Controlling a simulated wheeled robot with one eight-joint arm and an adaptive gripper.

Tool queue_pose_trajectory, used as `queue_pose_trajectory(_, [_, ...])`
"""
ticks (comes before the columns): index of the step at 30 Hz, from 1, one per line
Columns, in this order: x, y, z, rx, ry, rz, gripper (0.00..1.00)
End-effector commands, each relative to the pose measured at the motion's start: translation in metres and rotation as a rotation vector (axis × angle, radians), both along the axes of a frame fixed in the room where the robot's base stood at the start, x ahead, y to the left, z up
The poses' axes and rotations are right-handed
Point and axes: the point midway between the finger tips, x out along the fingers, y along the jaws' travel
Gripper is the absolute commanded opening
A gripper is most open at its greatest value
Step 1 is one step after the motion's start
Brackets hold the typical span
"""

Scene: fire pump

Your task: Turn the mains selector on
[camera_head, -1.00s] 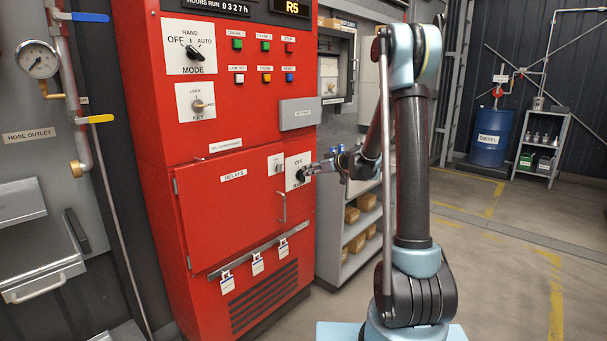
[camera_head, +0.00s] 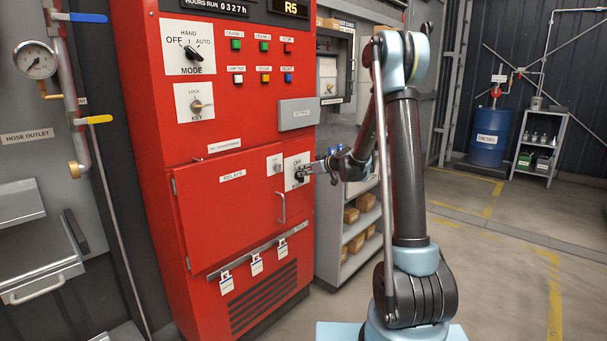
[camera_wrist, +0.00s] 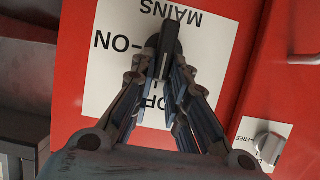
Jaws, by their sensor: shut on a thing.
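The mains selector is a black knob (camera_wrist: 168,45) on a white plate (camera_wrist: 215,50) of the red panel. The wrist view shows the plate upside down, with MAINS at the top, ON at the left and a partly covered OFF below. The knob's grip stands roughly upright in that view, in line with OFF; its pointer end is hidden. My gripper (camera_wrist: 163,68) is shut on the knob, with a finger on each side. In the head view my gripper (camera_head: 308,173) meets the plate (camera_head: 292,160) at the panel's right edge.
A small grey knob (camera_wrist: 269,145) sits beside the plate on the relays door (camera_head: 225,205). The door's handle (camera_head: 281,207) stands out just below left of my gripper. A grey shelf (camera_head: 350,235) with boxes stands close behind my arm. Open floor lies to the right.

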Motion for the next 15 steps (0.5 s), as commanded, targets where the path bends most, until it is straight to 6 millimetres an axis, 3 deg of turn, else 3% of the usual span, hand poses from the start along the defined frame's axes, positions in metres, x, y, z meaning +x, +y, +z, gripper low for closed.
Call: queue_pose_trajectory(15, [0.004,-0.012,0.000,0.112,0.141,0.008,0.00])
